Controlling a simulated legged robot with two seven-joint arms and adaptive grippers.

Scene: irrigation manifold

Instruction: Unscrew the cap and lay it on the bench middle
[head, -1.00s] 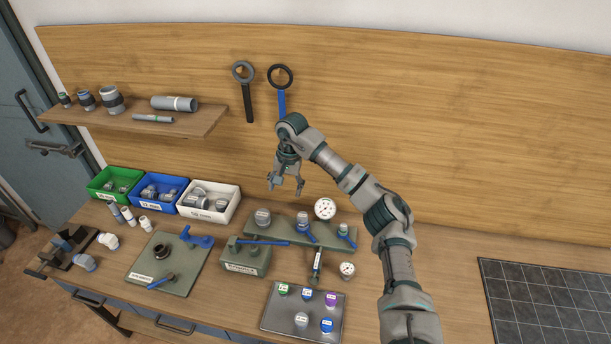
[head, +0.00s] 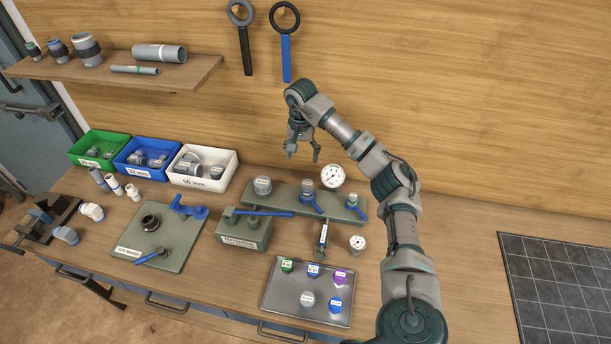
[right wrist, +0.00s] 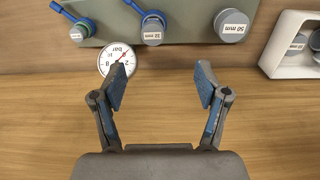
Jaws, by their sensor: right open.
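The manifold (head: 285,201) is a grey-green block at the back of the bench. A grey cap marked 50 mm (head: 262,186) sits upright at its left end and shows at upper right in the right wrist view (right wrist: 232,26). A cap marked 32 mm (right wrist: 152,31) and a smaller one (head: 352,199) sit along the block, beside blue-handled valves. My right gripper (head: 303,156) hangs above and behind the manifold, apart from the caps. Its blue-padded fingers (right wrist: 161,87) are spread with nothing between them. My left gripper is not in view.
A pressure gauge (head: 333,176) stands behind the manifold, close to my right gripper. A metal tray (head: 321,296) with several coloured caps lies in front. A grey-green box (head: 243,234) with a blue-handled lever and a white bin (head: 231,170) stand left.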

